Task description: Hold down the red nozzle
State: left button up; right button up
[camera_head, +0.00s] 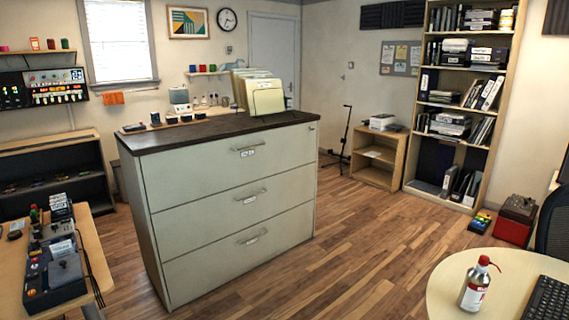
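A white spray can (474,288) with red markings stands upright on a round light-wood table at the lower right. Its red nozzle (486,262) sits on top and points to the right. The nozzle is small in this view, and I cannot tell whether it is pressed. Nothing touches the can. Neither of my grippers is in view.
A black keyboard (548,299) lies right of the can on the round table (446,283). A large filing cabinet (225,200) stands in the middle. A desk with devices (55,270) is at left. Wooden floor (370,250) is open between cabinet and round table.

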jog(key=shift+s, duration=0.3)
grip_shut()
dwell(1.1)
